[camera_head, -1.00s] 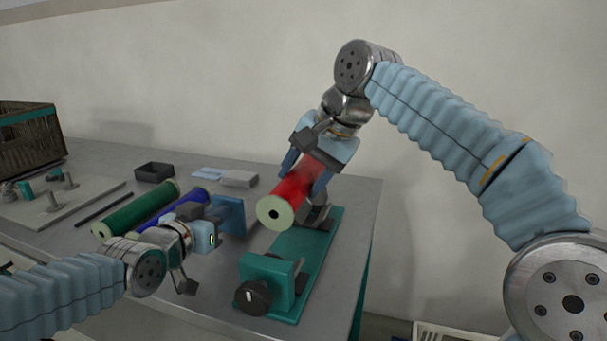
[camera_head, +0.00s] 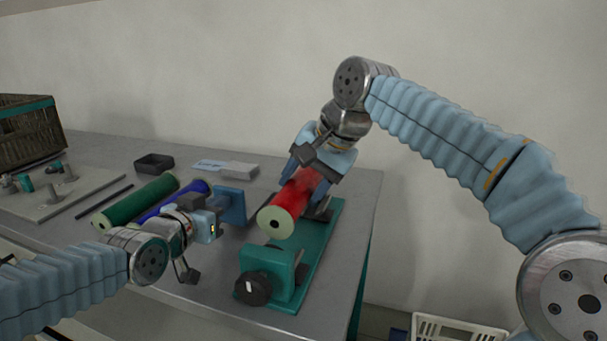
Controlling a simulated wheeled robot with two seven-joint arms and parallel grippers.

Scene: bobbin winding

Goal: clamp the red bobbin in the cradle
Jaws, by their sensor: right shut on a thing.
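The red bobbin (camera_head: 291,202) has a pale green end face with a dark hole turned toward me. My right gripper (camera_head: 311,177) is shut on its far part and holds it above the teal cradle (camera_head: 317,243). The bobbin is tilted, and its near end is apart from the cradle's near block, which carries a black knob (camera_head: 252,288). The cradle's far end is partly hidden behind the bobbin and gripper. My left gripper (camera_head: 214,240) is left of the cradle, seen from the side; its fingers are partly hidden.
A green bobbin (camera_head: 138,202) and a blue bobbin (camera_head: 173,203) lie left, next to a blue block (camera_head: 231,207). Behind are a black tray (camera_head: 154,163) and a pale box (camera_head: 239,169). A basket (camera_head: 30,134) is far left. The table ends right of the cradle.

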